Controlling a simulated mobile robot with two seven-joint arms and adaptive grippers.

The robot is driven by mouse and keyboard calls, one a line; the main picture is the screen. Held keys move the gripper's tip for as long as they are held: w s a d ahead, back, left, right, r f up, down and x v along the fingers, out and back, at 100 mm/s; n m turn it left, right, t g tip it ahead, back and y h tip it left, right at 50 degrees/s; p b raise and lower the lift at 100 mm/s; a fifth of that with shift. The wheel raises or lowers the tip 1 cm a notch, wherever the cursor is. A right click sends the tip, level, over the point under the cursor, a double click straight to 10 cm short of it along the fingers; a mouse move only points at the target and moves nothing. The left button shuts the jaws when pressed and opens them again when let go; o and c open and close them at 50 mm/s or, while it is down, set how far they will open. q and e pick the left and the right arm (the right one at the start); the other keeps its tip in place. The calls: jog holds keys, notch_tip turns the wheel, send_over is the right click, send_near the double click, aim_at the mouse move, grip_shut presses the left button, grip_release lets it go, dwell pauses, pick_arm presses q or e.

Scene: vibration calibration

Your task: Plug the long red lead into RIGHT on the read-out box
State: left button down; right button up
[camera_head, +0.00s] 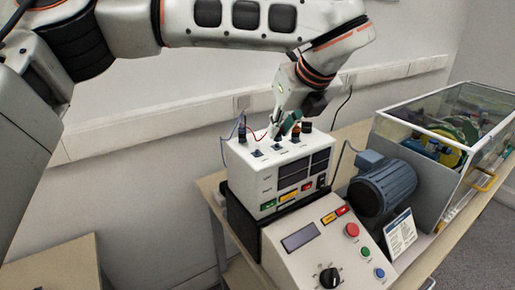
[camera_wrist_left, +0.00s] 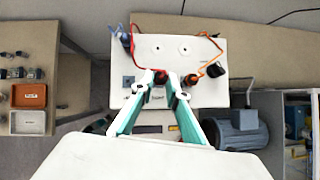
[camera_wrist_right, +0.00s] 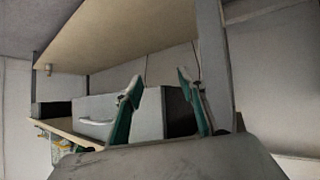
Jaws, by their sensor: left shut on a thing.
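The white read-out box (camera_head: 255,170) stands on the bench with its display windows facing front. Its top panel (camera_wrist_left: 178,62) has small sockets. My left gripper (camera_head: 284,124) is over the box top. In the left wrist view its fingertips (camera_wrist_left: 160,78) are shut on a red plug (camera_wrist_left: 160,76), close above the panel's front part. The red lead (camera_wrist_left: 137,55) curves from the plug to the panel's far left corner. I cannot tell whether the plug touches a socket; the labels are unreadable. My right gripper (camera_wrist_right: 160,86) is open and empty, seen only in the right wrist view, facing furniture.
A blue plug (camera_wrist_left: 122,36), an orange lead (camera_wrist_left: 214,48) and a dark knob-like plug (camera_wrist_left: 212,70) crowd the panel. A control console (camera_head: 300,262) stands in front. A blue-grey motor (camera_head: 382,190) and a clear-covered case (camera_head: 455,120) stand to the right.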

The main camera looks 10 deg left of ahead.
pick_arm(q)
jog(key=shift+f, duration=0.3)
pick_arm(e)
jog(key=shift+s+f, duration=0.15)
jog(key=shift+f, duration=0.3)
pick_arm(q)
jog(key=shift+f+b, duration=0.45)
jog(key=shift+f, duration=0.15)
pick_arm(e)
jog(key=shift+s+f, duration=0.1)
jog(key=shift+f, duration=0.3)
dwell(1.5)
dwell(0.3)
pick_arm(q)
jog(key=shift+s+a+m+t+h+b, duration=0.15)
jog(key=shift+m+h, duration=0.25)
jog(key=shift+m, duration=0.5)
jog(key=shift+w+a+m+t+h+b, duration=0.1)
jog(key=shift+m+t+h+b, duration=0.25)
jog(key=shift+m, duration=0.55)
jog(key=shift+s+m+h, duration=0.1)
jog(key=shift+m+h, duration=0.2)
jog(key=shift+h, duration=0.05)
pick_arm(e)
jog(key=shift+s+f, duration=0.15)
jog(key=shift+f, duration=0.4)
